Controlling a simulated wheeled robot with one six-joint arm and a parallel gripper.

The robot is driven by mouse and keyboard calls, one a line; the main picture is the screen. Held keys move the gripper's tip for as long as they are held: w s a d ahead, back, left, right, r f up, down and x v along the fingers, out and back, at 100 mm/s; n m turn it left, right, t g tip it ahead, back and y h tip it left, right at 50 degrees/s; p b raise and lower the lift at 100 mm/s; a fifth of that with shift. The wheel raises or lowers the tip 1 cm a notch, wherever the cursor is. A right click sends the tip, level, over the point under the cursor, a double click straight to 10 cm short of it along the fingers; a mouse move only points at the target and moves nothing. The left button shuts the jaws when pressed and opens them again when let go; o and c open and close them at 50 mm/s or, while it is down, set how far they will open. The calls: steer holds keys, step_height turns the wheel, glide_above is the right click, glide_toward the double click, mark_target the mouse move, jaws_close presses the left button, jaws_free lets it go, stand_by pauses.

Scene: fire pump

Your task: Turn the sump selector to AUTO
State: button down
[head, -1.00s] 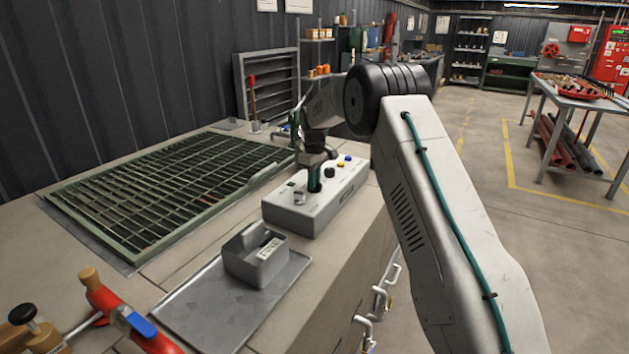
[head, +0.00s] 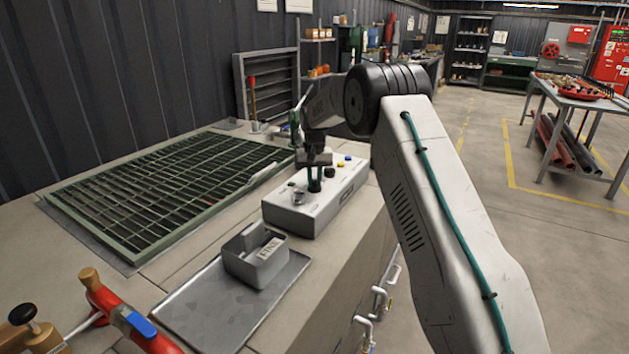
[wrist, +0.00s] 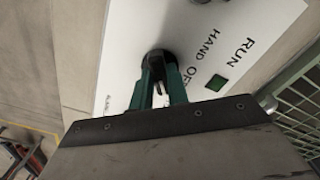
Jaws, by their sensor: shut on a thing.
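The sump selector (wrist: 160,60) is a dark round knob on the pale control box (head: 335,205). In the wrist view, the words HAND, OFF and RUN are printed beside it; part of the lettering is hidden by my gripper. My gripper (wrist: 162,75) has its green fingers closed on the knob from both sides. In the head view, my gripper (head: 314,183) points down onto the top of the box. The fingers cover much of the knob, so I cannot tell which position it points to.
A small square green lamp (wrist: 216,82) sits by RUN. A yellow button (head: 340,164) and a blue button (head: 348,157) are on the box's far end. A grey open bin (head: 240,262) stands on a metal tray (head: 215,315) in front. A green grating (head: 150,195) lies left.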

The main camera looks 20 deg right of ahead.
mark_target(314, 181)
steer(key=shift+m, duration=0.6)
steer(key=c, duration=1.4)
jaws_free()
steer(key=shift+o, duration=0.2)
step_height(314, 181, up, 8)
steer(key=shift+f, duration=0.1)
